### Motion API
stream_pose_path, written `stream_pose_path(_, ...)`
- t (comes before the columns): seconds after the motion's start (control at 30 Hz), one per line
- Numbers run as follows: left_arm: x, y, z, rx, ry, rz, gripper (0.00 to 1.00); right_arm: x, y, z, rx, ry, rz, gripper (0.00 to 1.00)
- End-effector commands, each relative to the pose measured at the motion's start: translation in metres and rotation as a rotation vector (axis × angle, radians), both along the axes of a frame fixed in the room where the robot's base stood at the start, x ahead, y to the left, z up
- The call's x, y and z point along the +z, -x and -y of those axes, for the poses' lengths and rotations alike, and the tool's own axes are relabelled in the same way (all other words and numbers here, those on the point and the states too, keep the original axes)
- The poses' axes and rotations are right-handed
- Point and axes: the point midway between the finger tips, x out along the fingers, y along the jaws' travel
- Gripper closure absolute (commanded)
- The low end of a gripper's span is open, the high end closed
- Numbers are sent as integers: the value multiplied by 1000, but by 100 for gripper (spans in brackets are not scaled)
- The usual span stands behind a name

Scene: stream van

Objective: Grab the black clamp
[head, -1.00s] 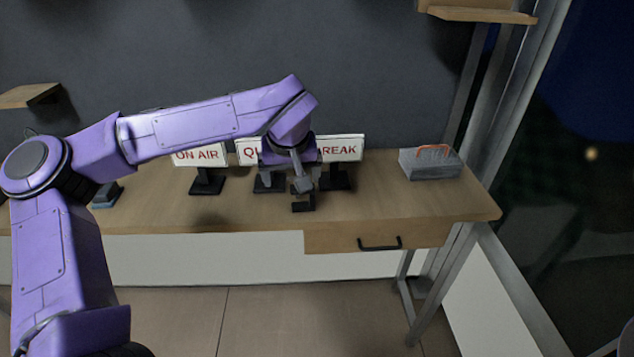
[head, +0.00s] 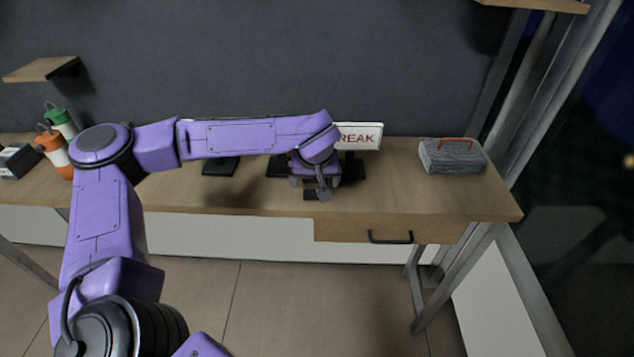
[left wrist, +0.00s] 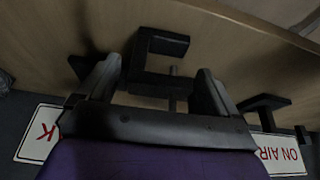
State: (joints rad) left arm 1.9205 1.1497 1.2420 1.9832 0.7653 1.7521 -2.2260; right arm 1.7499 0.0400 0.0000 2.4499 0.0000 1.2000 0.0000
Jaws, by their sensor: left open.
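The black clamp (head: 310,194) lies on the wooden desk near its front edge, partly covered by my left gripper in the head view. In the left wrist view the C-shaped clamp (left wrist: 166,44) shows between the two fingers, with its frame towards the fingertips and its screw nearer the palm. My left gripper (head: 310,187) is open and low over the desk at the clamp. Its fingers stand on either side of the clamp in the left wrist view (left wrist: 156,72), with a visible gap at each side. My right gripper is not in view.
Behind the gripper stands a BREAK sign (head: 362,136); an ON AIR sign (left wrist: 280,152) shows in the left wrist view. A grey case (head: 452,158) with an orange handle sits at the right. Bottles (head: 52,148) stand far left. The desk (head: 400,190) is clear right of the gripper.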

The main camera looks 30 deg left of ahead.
Motion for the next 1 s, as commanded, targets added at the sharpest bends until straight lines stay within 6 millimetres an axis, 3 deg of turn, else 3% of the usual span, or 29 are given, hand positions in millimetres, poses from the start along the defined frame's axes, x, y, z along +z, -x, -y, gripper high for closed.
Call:
stream_pose_path(0.17, 0, 0, 0, 0, -1, 1, 6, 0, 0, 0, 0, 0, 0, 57)
stream_pose_path(0.37, 0, 0, 0, 0, -1, 1, 72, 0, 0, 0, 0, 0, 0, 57)
stream_pose_path(0.77, 6, -1, 0, -1, 0, 4, 73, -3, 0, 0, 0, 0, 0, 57)
stream_pose_path(0.93, 31, -2, 0, 1, -1, 9, 73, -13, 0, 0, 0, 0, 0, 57)
stream_pose_path(1.0, 49, 11, 8, -4, -1, 12, 73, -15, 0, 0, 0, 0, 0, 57)
